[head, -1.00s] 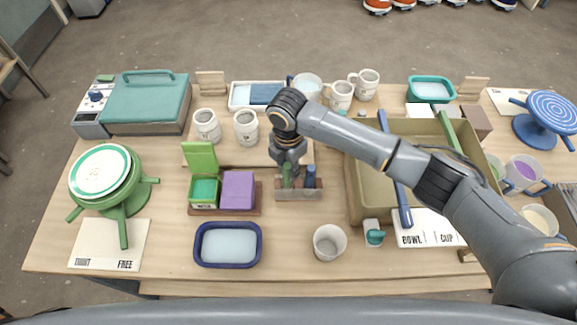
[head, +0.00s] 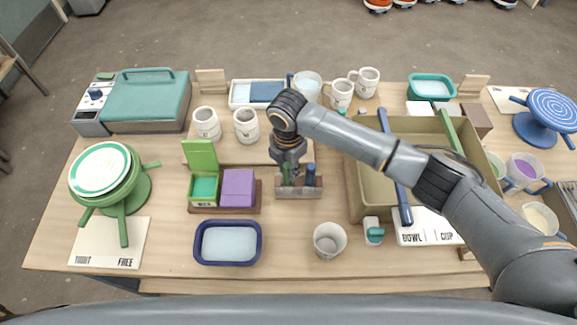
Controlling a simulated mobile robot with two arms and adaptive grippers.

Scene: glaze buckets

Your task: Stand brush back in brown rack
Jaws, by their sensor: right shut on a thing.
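My right gripper (head: 291,170) points down over the small brown rack (head: 298,192) near the middle of the table. It is shut on a slim green-handled thing, seemingly the brush (head: 286,173), at the left part of the rack. The gripper hides most of it, and I cannot tell whether its lower end rests in the rack. A dark blue upright thing (head: 310,177) stands in the right part of the rack. My left gripper is not in view.
A grey cup (head: 329,240) and a blue-rimmed tray (head: 228,262) stand in front of the rack. A green box (head: 203,205) and purple block (head: 238,188) are to its left. A large olive bin (head: 356,205) is to its right. White mugs (head: 246,127) stand behind.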

